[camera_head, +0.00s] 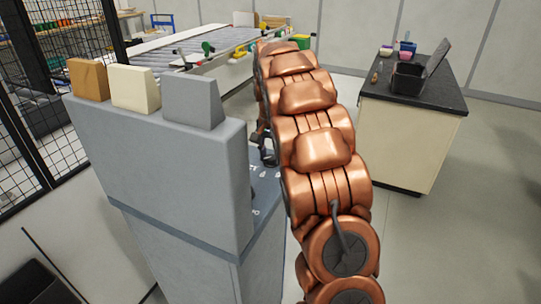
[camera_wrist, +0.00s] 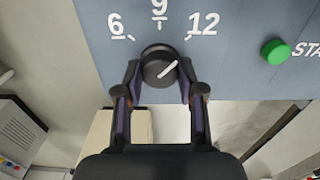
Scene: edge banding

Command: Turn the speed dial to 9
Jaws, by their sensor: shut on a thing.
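The speed dial (camera_wrist: 160,64) is a round black knob on a blue-grey panel (camera_wrist: 238,82) in the wrist view. Its white pointer line slants to the upper right, towards the 12 mark, not straight up at 9. The white numbers 6, 9 and 12 sit around it. My gripper (camera_wrist: 159,70) has one finger on each side of the dial and is shut on it. In the head view my copper arm hides the dial and most of the panel; a little lettering shows on the panel (camera_head: 262,215).
A green button (camera_wrist: 274,51) labelled "STA..." lies right of the dial. In the head view three blocks, wooden (camera_head: 89,81), cream (camera_head: 135,88) and grey (camera_head: 192,100), stand on the grey cabinet (camera_head: 160,160). A black-topped counter (camera_head: 415,150) stands at right, with free floor around it.

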